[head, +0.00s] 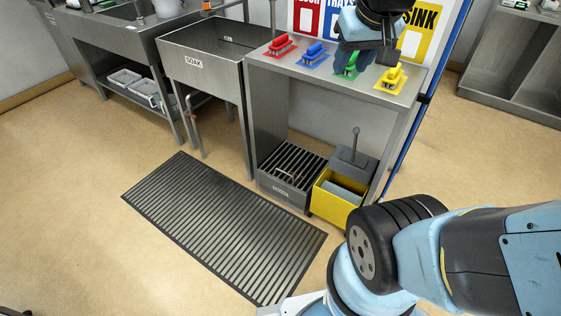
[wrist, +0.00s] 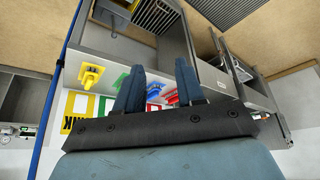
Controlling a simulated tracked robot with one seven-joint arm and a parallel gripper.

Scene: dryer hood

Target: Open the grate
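A long dark slatted grate (head: 225,228) lies flat on the tan floor in front of the steel units. A smaller slatted grate (head: 294,162) tops a low metal box under the shelf unit; both look closed. The frames do not show which one the task means. My gripper (head: 358,60) is above the shelf top, beside the green brush (head: 351,68), far above both grates. In the wrist view my gripper (wrist: 160,72) has its two blue fingers apart with nothing held between them. Slats (wrist: 158,14) show at the top of that view.
A yellow bin (head: 333,207) sits beside the small slatted box. A basin marked SOAK (head: 205,75) stands to the left. The floor left of the long grate is clear.

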